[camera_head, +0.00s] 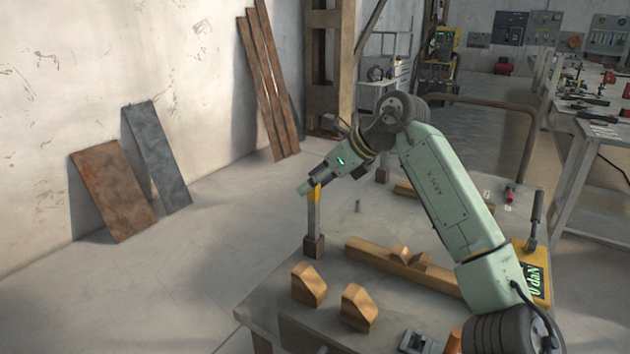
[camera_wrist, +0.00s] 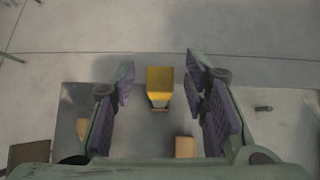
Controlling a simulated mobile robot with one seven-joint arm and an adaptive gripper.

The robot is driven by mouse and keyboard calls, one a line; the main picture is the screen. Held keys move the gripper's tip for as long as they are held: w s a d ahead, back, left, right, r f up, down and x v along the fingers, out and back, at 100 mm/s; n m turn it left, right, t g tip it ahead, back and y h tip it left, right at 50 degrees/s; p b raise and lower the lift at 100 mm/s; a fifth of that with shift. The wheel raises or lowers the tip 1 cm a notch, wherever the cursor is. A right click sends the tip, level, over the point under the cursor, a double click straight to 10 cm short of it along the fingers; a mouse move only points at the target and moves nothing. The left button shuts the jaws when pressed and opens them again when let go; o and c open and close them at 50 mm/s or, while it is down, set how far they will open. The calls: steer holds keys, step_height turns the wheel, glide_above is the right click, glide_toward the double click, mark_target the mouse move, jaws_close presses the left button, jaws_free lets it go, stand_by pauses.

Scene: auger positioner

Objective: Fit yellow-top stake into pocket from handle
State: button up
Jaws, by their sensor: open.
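The yellow-top stake (camera_head: 314,215) stands upright, a grey post with a yellow upper end. Its foot meets a small brown block (camera_head: 314,246) at the table's left edge; how deep it sits cannot be told. My gripper (camera_head: 311,184) is at the stake's yellow top in the head view. In the wrist view the yellow top (camera_wrist: 160,80) shows between my two spread, purple-padded fingers, with visible gaps on both sides. No grip on it shows. Which part is the pocket is not clear.
The grey table (camera_head: 262,303) holds a long wooden beam (camera_head: 372,256) and two wooden wedge blocks (camera_head: 308,284) (camera_head: 359,307). A yellow device (camera_head: 538,272) with a display and a dark lever (camera_head: 535,215) stands at right.

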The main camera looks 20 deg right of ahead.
steer(key=v, duration=1.2)
stand_by(0.4)
